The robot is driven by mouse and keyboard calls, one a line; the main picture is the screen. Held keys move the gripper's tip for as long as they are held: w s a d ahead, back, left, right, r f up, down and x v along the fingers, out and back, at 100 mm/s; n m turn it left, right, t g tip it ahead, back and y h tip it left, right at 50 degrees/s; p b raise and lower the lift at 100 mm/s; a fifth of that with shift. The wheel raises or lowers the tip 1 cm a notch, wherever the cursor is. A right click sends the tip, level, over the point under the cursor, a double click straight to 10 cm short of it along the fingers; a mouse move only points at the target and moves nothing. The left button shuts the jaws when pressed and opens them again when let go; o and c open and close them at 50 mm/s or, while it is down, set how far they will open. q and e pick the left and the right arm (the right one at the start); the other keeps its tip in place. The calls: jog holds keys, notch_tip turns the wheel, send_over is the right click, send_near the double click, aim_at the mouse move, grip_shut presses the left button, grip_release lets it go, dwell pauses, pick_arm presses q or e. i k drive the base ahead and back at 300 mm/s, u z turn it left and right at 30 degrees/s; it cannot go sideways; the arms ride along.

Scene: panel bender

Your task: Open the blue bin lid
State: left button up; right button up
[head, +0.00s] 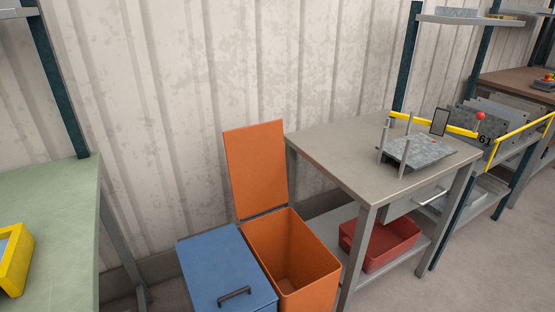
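The blue bin lid (215,263) is shut flat on top of the blue bin at the bottom middle of the head view. A dark handle (235,296) sits near its front edge. The bin's body below the lid is mostly cut off by the lower picture edge. Neither of my grippers shows in this view.
An orange bin (292,262) stands open against the blue bin's right, its orange lid (256,168) raised upright. A grey table (345,152) with a red tray (379,245) below stands to the right. A green-topped bench (50,205) is at left. The corrugated wall (180,110) is behind.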

aim_at(221, 273)
jog(key=z, duration=0.35)
jog(key=i, duration=0.95)
jog(key=u, duration=2)
